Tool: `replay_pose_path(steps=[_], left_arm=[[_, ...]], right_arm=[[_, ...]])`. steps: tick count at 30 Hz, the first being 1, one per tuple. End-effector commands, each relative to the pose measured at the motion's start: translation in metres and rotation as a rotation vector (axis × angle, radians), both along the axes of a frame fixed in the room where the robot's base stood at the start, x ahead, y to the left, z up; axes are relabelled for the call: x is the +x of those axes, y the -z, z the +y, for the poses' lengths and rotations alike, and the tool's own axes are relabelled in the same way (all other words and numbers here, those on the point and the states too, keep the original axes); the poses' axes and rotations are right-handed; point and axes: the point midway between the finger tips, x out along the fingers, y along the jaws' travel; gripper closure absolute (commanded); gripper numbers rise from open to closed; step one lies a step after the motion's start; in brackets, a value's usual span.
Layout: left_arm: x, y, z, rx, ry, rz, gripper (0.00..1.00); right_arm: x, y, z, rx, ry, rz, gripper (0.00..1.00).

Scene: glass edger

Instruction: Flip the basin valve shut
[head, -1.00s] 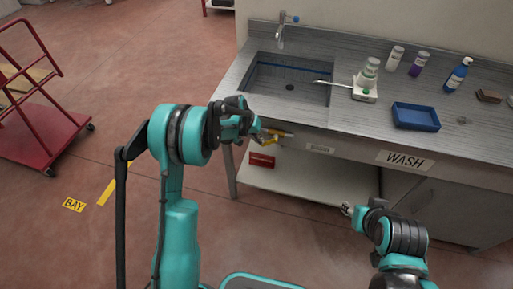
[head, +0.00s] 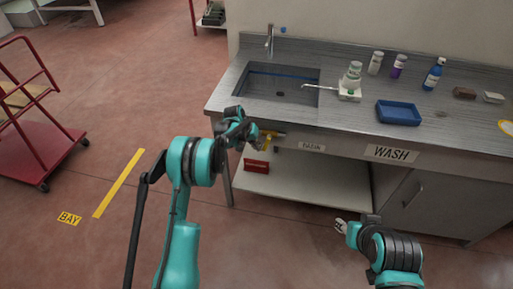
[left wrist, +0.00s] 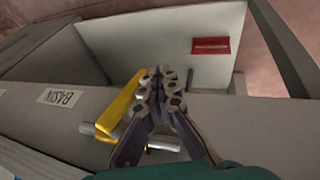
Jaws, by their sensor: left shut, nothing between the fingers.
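The basin valve has a yellow lever (head: 268,138) on the front of the sink counter, left of the BASIN label (head: 312,147). In the left wrist view the lever (left wrist: 121,103) slants beside my fingers, with a grey stub at its lower end. My left gripper (head: 256,144) is shut and empty at the valve. In the left wrist view its fingertips (left wrist: 156,74) lie just right of the lever's upper end; I cannot tell whether they touch it. My right gripper (head: 341,226) is low in front of the counter, away from the valve, too small to judge its jaws.
The counter holds a sink (head: 279,92), a blue tray (head: 398,113) and several bottles. A red box (head: 257,166) lies on the shelf below, also visible in the left wrist view (left wrist: 210,45). A red cart (head: 38,150) stands far left. The floor between is clear.

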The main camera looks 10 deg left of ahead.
Motion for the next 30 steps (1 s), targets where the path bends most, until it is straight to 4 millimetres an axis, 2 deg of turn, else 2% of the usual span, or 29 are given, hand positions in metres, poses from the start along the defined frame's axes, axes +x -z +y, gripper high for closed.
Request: replay_pose_path(steps=[30], left_arm=[[-0.0001,0.0025,-0.0028,-0.058,0.001,0.003,1.00]], right_arm=[[0.0000,0.0019,0.0000,0.000,0.000,0.000,0.60]])
